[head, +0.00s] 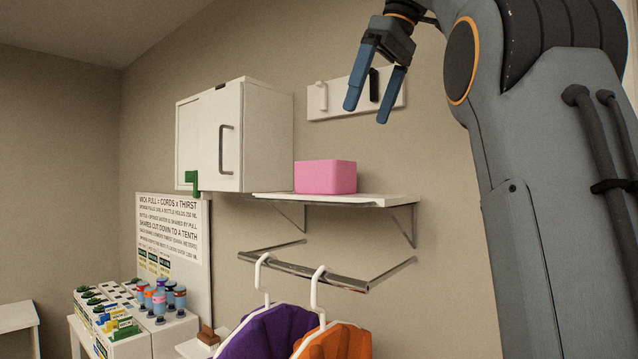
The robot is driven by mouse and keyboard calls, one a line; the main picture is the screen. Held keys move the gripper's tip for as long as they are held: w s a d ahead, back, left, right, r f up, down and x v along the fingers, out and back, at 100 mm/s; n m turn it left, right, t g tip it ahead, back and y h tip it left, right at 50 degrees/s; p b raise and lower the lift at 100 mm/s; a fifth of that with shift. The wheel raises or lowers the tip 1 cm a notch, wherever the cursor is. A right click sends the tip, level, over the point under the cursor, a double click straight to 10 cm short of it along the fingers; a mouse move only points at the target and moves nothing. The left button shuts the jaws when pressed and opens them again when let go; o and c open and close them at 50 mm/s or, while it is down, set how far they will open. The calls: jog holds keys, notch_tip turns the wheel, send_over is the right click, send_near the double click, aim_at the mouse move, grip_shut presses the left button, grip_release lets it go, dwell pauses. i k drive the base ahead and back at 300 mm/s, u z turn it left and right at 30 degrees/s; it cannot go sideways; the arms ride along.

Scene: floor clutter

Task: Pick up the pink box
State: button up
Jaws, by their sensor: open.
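The pink box (325,177) sits on a white wall shelf (380,200), at the shelf's left part, close beside the white cabinet. My gripper (367,114) is open and empty, its two blue fingers pointing down. In the picture it is above and to the right of the pink box, apart from it. The box's underside and back are hidden.
A white wall cabinet (262,137) with a handle adjoins the shelf's left end. A hook board (328,100) is behind my gripper. Below the shelf, a metal rail (300,270) carries purple (268,333) and orange (335,340) garments on hangers. The shelf's right part is bare.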

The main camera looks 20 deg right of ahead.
aim_at(322, 177)
jog(key=i, duration=0.85)
